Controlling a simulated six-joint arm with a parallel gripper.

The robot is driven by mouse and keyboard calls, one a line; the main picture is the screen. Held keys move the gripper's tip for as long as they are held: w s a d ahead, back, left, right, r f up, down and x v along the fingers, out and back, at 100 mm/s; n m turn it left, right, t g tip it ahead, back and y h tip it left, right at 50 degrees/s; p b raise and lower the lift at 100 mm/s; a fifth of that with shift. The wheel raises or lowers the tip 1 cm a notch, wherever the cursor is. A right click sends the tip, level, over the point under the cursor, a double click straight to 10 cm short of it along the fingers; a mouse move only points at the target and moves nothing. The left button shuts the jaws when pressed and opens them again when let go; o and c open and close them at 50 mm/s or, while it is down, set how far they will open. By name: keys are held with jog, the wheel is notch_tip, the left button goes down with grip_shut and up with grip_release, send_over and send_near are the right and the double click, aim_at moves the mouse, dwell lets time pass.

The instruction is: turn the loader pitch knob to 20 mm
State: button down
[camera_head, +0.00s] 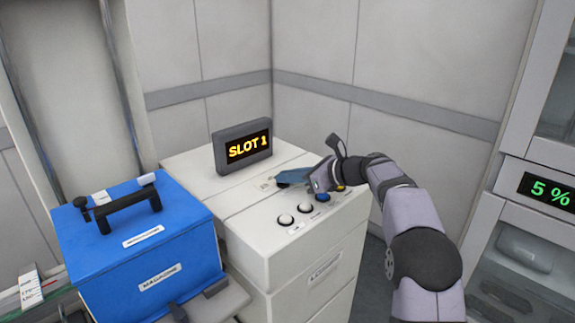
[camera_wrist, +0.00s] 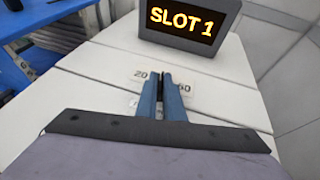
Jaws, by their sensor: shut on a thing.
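My gripper (camera_wrist: 162,82) has its two blue fingers close together, pointing down at the top of the white loader cabinet. It is shut on the pitch knob, of which only a dark sliver shows between the fingers. The printed mark 20 (camera_wrist: 141,75) is left of the fingers and the mark 60 (camera_wrist: 184,88) is right of them. Any mark between them is hidden, and I cannot tell where the knob points. In the head view my gripper (camera_head: 284,179) reaches in from the right, low over the cabinet top (camera_head: 240,212), and hides the knob.
A display reading SLOT 1 (camera_head: 249,147) stands on the cabinet behind the knob. A blue magazine box (camera_head: 190,240) with a black handle stands left. A display reading 5 % (camera_head: 548,190) is far right.

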jog(key=shift+w+d+r+n+g+y+p, duration=0.15)
jog(key=shift+r+n+g+y+p, duration=0.25)
jog(key=shift+p, duration=1.3)
jog(key=shift+w+a+r+n+g+y+p, duration=0.15)
jog(key=shift+n+g+p, duration=0.35)
jog(key=shift+p, duration=1.15)
jog(key=shift+d+p, duration=0.1)
jog(key=shift+p, duration=0.6)
jog(key=n+g+p, duration=0.1)
jog(key=p, duration=0.2)
jog(key=shift+f, duration=0.2)
jog(key=shift+f+y, duration=0.2)
jog(key=shift+y, duration=0.05)
jog(key=c, duration=1.9)
grip_release()
jog(key=shift+f, duration=0.1)
jog(key=shift+o, duration=0.2)
jog(key=shift+s, duration=0.1)
jog(key=b+v, duration=0.1)
jog(key=v, duration=0.4)
jog(key=shift+d+b, duration=0.3)
jog(key=shift+d, duration=0.1)
jog(key=shift+v, duration=0.8)
